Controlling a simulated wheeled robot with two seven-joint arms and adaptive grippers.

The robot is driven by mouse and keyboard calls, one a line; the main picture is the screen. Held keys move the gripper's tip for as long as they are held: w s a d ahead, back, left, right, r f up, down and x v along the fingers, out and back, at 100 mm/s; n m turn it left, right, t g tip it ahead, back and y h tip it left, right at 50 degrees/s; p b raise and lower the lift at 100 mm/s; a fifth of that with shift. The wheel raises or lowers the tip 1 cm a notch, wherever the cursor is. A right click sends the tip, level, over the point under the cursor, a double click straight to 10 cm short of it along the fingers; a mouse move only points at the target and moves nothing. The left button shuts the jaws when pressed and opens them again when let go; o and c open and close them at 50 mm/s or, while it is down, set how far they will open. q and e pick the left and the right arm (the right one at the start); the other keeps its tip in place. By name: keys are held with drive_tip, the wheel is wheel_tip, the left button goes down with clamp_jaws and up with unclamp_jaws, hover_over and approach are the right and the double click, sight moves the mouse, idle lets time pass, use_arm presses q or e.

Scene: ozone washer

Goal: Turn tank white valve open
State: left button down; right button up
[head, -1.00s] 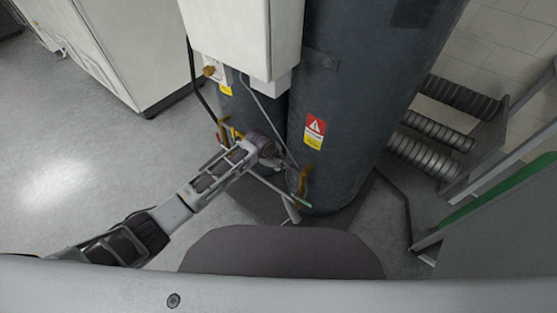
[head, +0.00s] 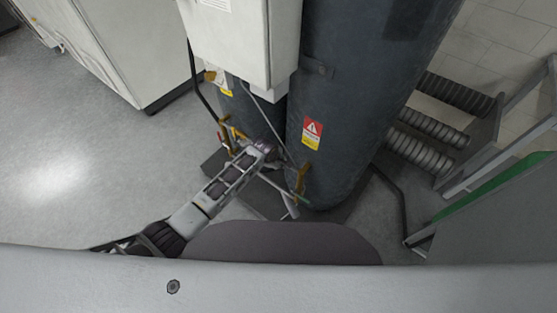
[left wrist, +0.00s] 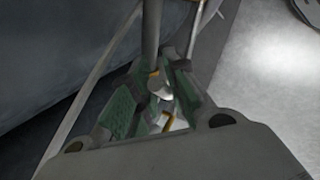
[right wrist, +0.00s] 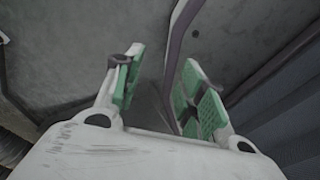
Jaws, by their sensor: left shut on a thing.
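My left gripper (head: 264,152) reaches in from the lower left to the pipework at the foot of the dark tanks. In the left wrist view its green-padded fingers (left wrist: 158,92) are closed around a small pale piece, the white valve (left wrist: 160,86). Brass-coloured metal shows just below it. The fingers hide most of the valve, so its turn angle cannot be read. In the head view the gripper covers the valve. My right gripper is not visible in the head view; in the right wrist view its fingers (right wrist: 160,95) stand apart and empty.
The large dark tank (head: 350,100) stands right of the gripper, with a white box (head: 245,40) above. Yellow levers (head: 228,132) and a brass fitting (head: 302,178) are close by. Ribbed hoses (head: 425,150) and a green-edged frame (head: 480,190) stand right. Open floor lies left.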

use_arm(q)
drive_tip(key=p, duration=0.3)
drive_tip(key=shift+w+d+r+t+y+p, duration=0.2)
drive_tip(key=shift+w+r+t+y+p, duration=0.1)
drive_tip(key=shift+t+y+p, duration=0.1)
drive_tip(key=shift+s+d+f+m+y, duration=0.1)
drive_tip(key=shift+s+f+m+y, duration=0.2)
drive_tip(key=shift+f, duration=0.1)
drive_tip(key=shift+f+t, duration=0.15)
drive_tip(key=shift+t, duration=0.15)
drive_tip(key=shift+s+f, duration=0.1)
use_arm(e)
drive_tip(key=shift+s+a+r, duration=0.25)
drive_tip(key=shift+s+r, duration=0.05)
drive_tip(key=shift+r, duration=0.35)
drive_tip(key=shift+s+a+r, duration=0.25)
drive_tip(key=shift+r, duration=0.45)
drive_tip(key=shift+s+a+r, duration=0.25)
drive_tip(key=shift+s+r, duration=0.05)
drive_tip(key=shift+r, duration=0.35)
use_arm(q)
drive_tip(key=c, duration=1.4)
unclamp_jaws()
drive_tip(key=shift+s+f, duration=0.1)
drive_tip(key=shift+s, duration=0.05)
drive_tip(key=shift+s+f, duration=0.1)
drive_tip(key=shift+s, duration=0.05)
use_arm(e)
drive_tip(key=shift+a, duration=0.35)
